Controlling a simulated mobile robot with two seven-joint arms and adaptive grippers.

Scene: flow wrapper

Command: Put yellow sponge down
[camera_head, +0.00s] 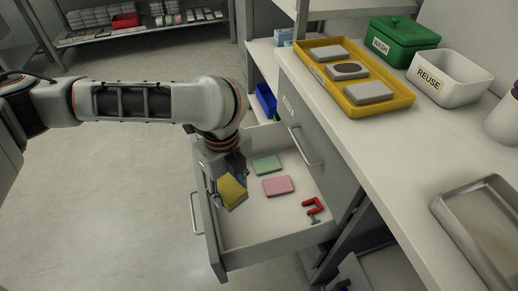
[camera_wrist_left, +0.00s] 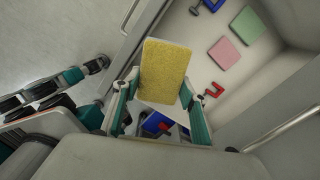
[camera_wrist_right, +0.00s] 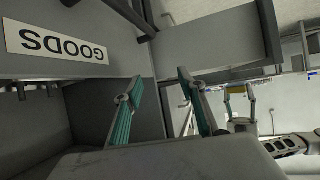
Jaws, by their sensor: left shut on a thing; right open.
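The yellow sponge (camera_head: 233,191) is gripped in my left gripper (camera_head: 231,181), above the front left part of the open drawer (camera_head: 262,240). In the left wrist view the yellow sponge (camera_wrist_left: 164,71) sits between the two fingers of my left gripper (camera_wrist_left: 160,86), tilted in the head view. I cannot tell its exact height over the drawer floor. My right gripper (camera_wrist_right: 163,92) shows in the right wrist view with its fingers apart and nothing between them.
The drawer holds a green sponge (camera_head: 266,164), a pink sponge (camera_head: 278,185) and a red clamp (camera_head: 313,208); a blue clamp (camera_wrist_left: 212,4) shows in the left wrist view. On the counter are a yellow tray (camera_head: 401,103), a green WASH box (camera_head: 404,44), a white REUSE bin (camera_head: 462,85) and a metal tray (camera_head: 446,212).

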